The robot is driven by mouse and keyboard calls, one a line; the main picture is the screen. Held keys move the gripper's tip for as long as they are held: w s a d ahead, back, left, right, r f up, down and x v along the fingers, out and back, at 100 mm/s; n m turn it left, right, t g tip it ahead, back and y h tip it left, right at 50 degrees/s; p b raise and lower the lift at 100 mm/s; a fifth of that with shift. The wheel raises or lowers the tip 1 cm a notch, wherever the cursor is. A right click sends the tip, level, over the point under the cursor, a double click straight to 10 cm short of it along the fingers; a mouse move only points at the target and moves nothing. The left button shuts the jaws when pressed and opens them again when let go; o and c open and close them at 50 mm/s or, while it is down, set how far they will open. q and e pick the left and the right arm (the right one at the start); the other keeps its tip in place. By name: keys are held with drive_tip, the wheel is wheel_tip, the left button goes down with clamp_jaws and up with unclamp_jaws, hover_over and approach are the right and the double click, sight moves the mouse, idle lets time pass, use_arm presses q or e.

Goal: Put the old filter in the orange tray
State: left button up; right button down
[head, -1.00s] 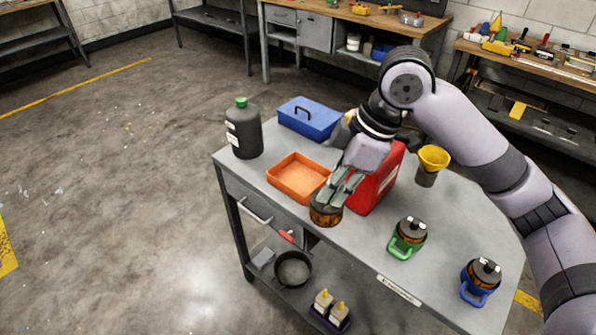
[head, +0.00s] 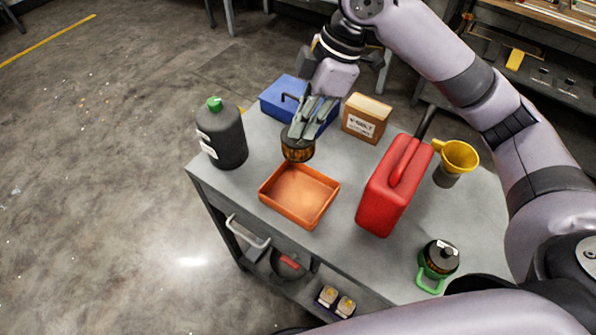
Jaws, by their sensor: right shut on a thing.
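The orange tray (head: 325,206) lies on the grey cart top and is empty. My right gripper (head: 301,133) is shut on a round amber-brown filter (head: 298,150), taken to be the old one. The filter hangs at the far edge of the tray in the picture, overlapping its back rim; its exact height above the cart is hard to tell. My fingers cover the filter's upper part. My left gripper is not in view.
A dark bottle with a green cap (head: 224,135) stands left of the tray. A blue toolbox (head: 274,106) and a cardboard box (head: 366,117) are behind. A red can (head: 394,190), a yellow funnel (head: 457,155) and a green-handled filter (head: 438,260) are to the right.

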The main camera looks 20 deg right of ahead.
sight(306, 150)
drive_tip(key=f, duration=0.7)
drive_tip(key=shift+s+d+f, duration=0.1)
drive_tip(key=shift+s+f, duration=0.05)
drive_tip(key=shift+s, duration=0.25)
drive_tip(key=f, duration=0.3)
drive_tip(key=f+p, duration=0.1)
drive_tip(key=f, duration=0.5)
drive_tip(key=shift+w, duration=0.3)
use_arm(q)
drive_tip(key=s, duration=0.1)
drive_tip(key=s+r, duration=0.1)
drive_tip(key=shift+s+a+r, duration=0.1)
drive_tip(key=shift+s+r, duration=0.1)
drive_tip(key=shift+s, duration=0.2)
use_arm(e)
drive_tip(key=shift+f, duration=0.2)
drive_tip(key=c, duration=1.9)
unclamp_jaws()
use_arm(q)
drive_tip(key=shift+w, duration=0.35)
use_arm(e)
drive_tip(key=o, duration=0.4)
drive_tip(key=shift+c, duration=0.2)
